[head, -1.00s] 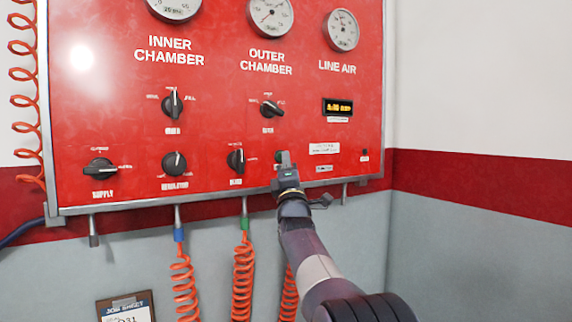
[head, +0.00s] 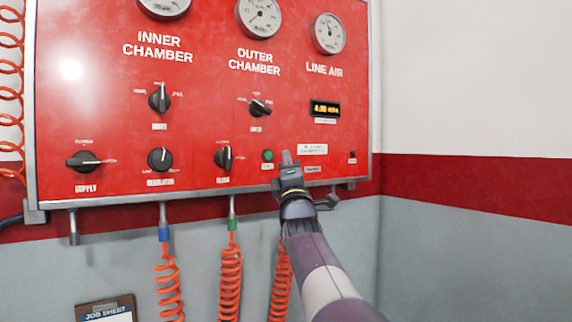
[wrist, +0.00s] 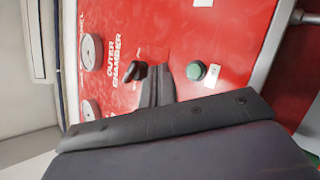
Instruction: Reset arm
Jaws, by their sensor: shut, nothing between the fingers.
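My gripper (head: 288,160) is shut and empty in front of the lower right part of the red panel (head: 90,100) in the head view. A green button (head: 268,155) shows just left of its fingertips, apart from them in the picture. In the wrist view my gripper's dark fingers (wrist: 157,88) point at the panel (wrist: 235,40), with the green button (wrist: 196,71) to their right and a black knob (wrist: 133,75) to their left. I cannot tell how far the fingertips are from the panel.
Several black knobs, such as the supply knob (head: 83,161), and round gauges (head: 329,33) are on the panel. A digital display (head: 325,109) is above right of my gripper. Orange coiled hoses (head: 230,270) hang below. A clipboard (head: 105,309) is at lower left. The right wall (head: 470,90) is clear.

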